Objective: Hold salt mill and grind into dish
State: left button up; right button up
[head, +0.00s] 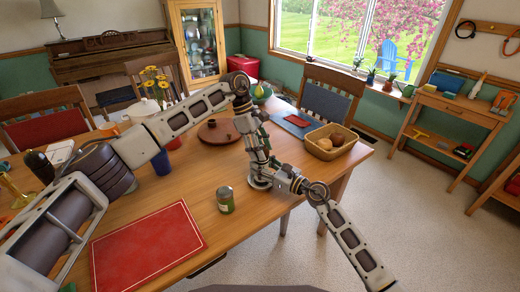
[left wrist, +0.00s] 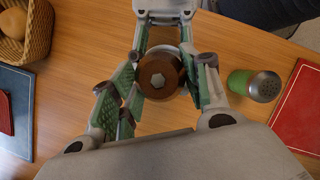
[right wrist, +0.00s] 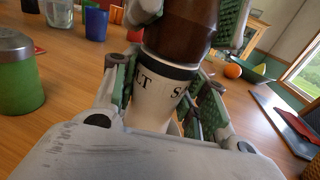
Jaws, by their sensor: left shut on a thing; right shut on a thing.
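The salt mill (right wrist: 152,98) has a cream body with dark lettering and a dark brown wooden top. In the left wrist view its round top with a metal nut (left wrist: 158,80) shows from above. My left gripper (head: 254,135) is shut around the brown top. My right gripper (head: 265,176) is shut around the cream body, below the left one. The mill looks roughly upright, and the grippers mostly hide it in the head view. A round reddish-brown dish (head: 214,133) with a raised middle lies on the table, behind and left of the grippers. The mill's bottom is hidden.
A green shaker (head: 226,202) stands close in front of the grippers. A bread basket (head: 336,151) is to the right, a red mat (head: 147,249) front left. A blue cup (head: 161,162) and flowers (head: 154,83) stand left. The wooden table (head: 195,187) has free room between them.

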pick_arm(q)
jog(key=shift+w+m+g+y, duration=0.1)
jog(key=shift+m+g+y, duration=0.2)
jog(key=shift+m, duration=0.75)
jog(key=shift+w+m+g+y, duration=0.1)
jog(key=shift+m+g+y, duration=0.15)
jog(key=shift+m, duration=0.8)
jog(key=o, duration=1)
jog(key=shift+s+g, duration=0.1)
jog(key=shift+g, duration=0.15)
jog(key=shift+r, duration=0.1)
jog(key=v, duration=1.1)
jog(key=shift+r, duration=0.4)
jog(key=shift+a, duration=0.1)
